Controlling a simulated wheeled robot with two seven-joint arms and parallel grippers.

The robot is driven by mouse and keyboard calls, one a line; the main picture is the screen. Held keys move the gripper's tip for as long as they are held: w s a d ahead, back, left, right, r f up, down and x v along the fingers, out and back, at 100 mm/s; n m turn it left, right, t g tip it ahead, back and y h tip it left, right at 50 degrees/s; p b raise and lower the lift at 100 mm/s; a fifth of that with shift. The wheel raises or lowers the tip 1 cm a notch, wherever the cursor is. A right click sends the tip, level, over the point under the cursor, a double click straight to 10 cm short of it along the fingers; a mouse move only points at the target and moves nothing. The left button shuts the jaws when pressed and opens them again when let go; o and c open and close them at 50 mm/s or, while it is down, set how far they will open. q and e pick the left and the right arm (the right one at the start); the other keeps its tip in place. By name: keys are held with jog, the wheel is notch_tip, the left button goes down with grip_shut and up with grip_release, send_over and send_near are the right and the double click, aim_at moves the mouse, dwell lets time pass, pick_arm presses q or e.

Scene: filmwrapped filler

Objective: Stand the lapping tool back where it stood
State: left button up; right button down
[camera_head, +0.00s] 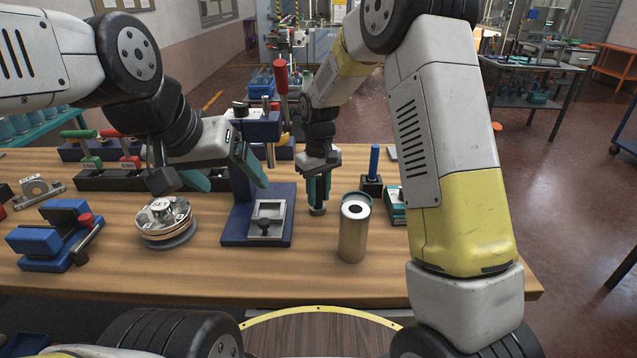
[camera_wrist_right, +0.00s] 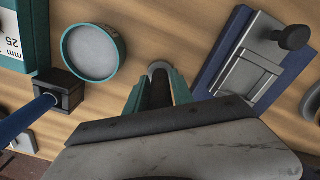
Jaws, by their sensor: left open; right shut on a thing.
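My right gripper (camera_head: 317,192) has its teal fingers shut on a mostly hidden tool, apparently the lapping tool (camera_head: 318,211), whose round grey metal end shows below the fingertips. In the right wrist view the same grey end (camera_wrist_right: 158,67) shows just past the fingertips (camera_wrist_right: 160,88). The tool looks upright, at or just above the wooden table; I cannot tell whether it touches. My left gripper (camera_head: 224,178) is open and empty, its teal fingers spread beside the blue press stand.
Left of the held tool is the blue stand (camera_head: 232,230) with a metal plate. To the right are a metal canister (camera_head: 352,238) and a blue-handled tool (camera_head: 374,160) in a black block.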

jog(key=c, duration=1.1)
grip_release()
notch_tip(320, 180, up, 12)
jog(key=shift+s+r, duration=0.1)
jog(key=shift+r, duration=0.05)
jog(key=s+d+r+m+t+y, duration=0.2)
jog(key=s+d+r+m, duration=0.1)
jog(key=s+d+r, duration=0.65)
jog(key=s+d+m+t, duration=0.1)
jog(key=s, duration=0.4)
jog(key=s+d+m+t, duration=0.1)
jog(key=s+d, duration=0.1)
jog(key=s, duration=0.3)
jog(key=s+d+m+t, duration=0.1)
jog(key=s+t, duration=0.1)
jog(key=s, duration=0.3)
jog(key=shift+s+d+f, duration=0.2)
jog(key=shift+d+f, duration=0.1)
jog(key=shift+f, duration=0.1)
